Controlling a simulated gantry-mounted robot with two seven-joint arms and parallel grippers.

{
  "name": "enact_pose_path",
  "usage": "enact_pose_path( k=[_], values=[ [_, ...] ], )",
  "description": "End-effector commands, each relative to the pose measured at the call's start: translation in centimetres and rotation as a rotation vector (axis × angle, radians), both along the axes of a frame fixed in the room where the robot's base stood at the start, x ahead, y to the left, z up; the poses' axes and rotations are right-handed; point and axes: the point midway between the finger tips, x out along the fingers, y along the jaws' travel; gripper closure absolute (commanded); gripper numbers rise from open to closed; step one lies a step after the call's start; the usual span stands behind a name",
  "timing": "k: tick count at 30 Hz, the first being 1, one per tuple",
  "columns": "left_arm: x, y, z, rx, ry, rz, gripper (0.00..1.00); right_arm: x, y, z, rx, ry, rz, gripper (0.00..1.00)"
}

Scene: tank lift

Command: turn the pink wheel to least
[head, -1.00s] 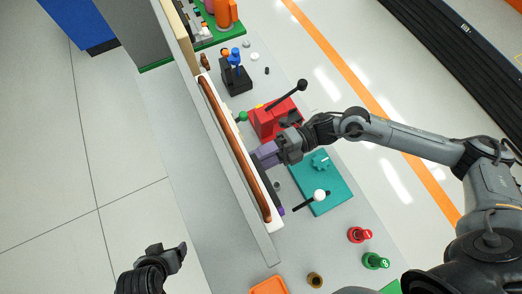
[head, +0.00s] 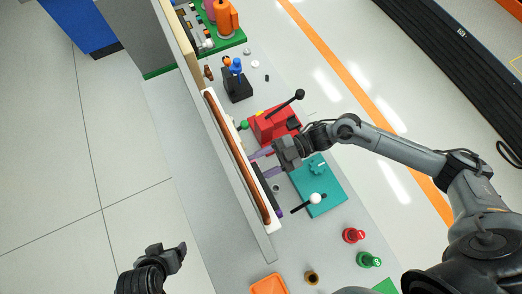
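I cannot make out a pink wheel for certain. A small pink piece (head: 209,7) shows at the top edge on the green board, cut off by the frame. My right gripper (head: 265,161) is over the bench between the red box (head: 272,127) and the teal plate (head: 328,203). Its two purplish fingers point left toward the long white panel with a brown bar (head: 235,155). They stand apart with no object visible between them. What lies under the gripper is hidden. My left gripper (head: 168,251) hangs over the floor at lower left, away from the bench; its finger gap is unclear.
A black lever with a ball rises from the red box. A white-knobbed lever (head: 314,199) stands on the teal plate. A black block with blue knobs (head: 237,84), red (head: 353,235) and green (head: 368,259) buttons and an orange tray (head: 268,284) surround the area.

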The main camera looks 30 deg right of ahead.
Motion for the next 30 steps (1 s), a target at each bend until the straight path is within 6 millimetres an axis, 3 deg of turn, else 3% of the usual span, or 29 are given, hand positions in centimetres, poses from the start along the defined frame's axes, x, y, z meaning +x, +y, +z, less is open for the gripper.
enact_pose_path(
  k=[18, 30],
  values=[
    [0.0, -0.2, 3.9, -0.011, 0.001, 0.007, 0.23, 0.1, 0.0, 0.2, -0.008, 0.538, -0.002, 0.79],
    [0.0, -0.3, 4.8, -0.012, 0.0, 0.008, 0.23, 0.1, 0.0, -0.1, -0.012, 0.697, -0.002, 0.79]
  ],
)
